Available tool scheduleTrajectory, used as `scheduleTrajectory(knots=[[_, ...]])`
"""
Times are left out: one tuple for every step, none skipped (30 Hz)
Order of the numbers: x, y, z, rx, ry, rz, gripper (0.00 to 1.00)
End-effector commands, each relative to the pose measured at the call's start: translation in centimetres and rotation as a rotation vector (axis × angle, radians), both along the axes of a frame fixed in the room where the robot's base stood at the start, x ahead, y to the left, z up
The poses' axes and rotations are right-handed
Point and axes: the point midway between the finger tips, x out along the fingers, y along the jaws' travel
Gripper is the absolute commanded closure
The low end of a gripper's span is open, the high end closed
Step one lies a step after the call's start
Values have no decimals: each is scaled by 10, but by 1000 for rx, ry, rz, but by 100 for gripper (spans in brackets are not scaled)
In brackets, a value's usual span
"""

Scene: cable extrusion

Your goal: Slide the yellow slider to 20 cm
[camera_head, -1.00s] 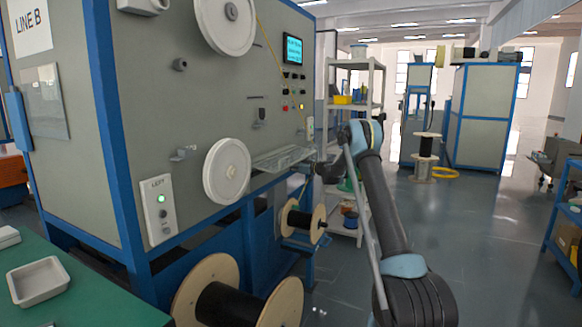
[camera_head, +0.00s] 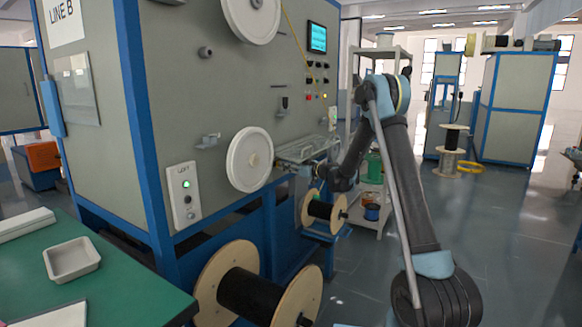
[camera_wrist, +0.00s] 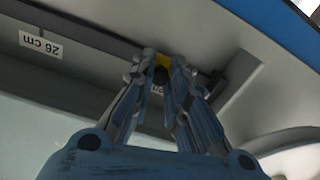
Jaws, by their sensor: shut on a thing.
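The yellow slider (camera_wrist: 162,61) shows as a small patch of yellow between my gripper's fingertips in the wrist view. It sits at a grey rail (camera_wrist: 100,64) on the machine's underside. My gripper (camera_wrist: 160,75) is shut on it, and the blue-grey fingers hide most of it. A white label reading 26 cm (camera_wrist: 40,45) appears upside down to the left of the slider. Another label (camera_wrist: 157,88) is mostly hidden between the fingers, its number unreadable. In the head view my arm reaches to the machine just below the clear-covered tray (camera_head: 305,149); the slider cannot be made out there.
The grey machine (camera_head: 225,90) with blue frame stands left of my arm. A black-wound spool (camera_head: 325,210) is just below my wrist, and a larger spool (camera_head: 255,290) is in front. A green table (camera_head: 120,275) is at lower left.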

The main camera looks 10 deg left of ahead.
Motion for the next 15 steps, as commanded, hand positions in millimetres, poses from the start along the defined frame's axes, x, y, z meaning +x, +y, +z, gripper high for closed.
scheduleTrajectory(knots=[[-2, 2, 0, 0, 0, 1, 100], [-3, 2, 0, 0, 0, 1, 100], [-3, 3, 0, 0, 0, 1, 100], [-3, 3, 0, 0, 0, 1, 100], [-4, 3, 0, 0, 0, 1, 100], [-4, 3, 0, 0, 0, 1, 100], [-4, 3, 0, 0, 0, 2, 100], [-4, 3, 0, 0, 0, 2, 100], [-4, 3, 0, 0, 0, 2, 100], [-4, 3, 0, 0, 0, 2, 100], [-4, 3, 0, 0, 0, 2, 100], [-4, 3, 0, 0, 0, 2, 100], [-4, 3, 0, 0, 0, 2, 81], [-4, 3, 0, 0, 0, 2, 74], [-4, 3, 0, 0, 0, 2, 65]])
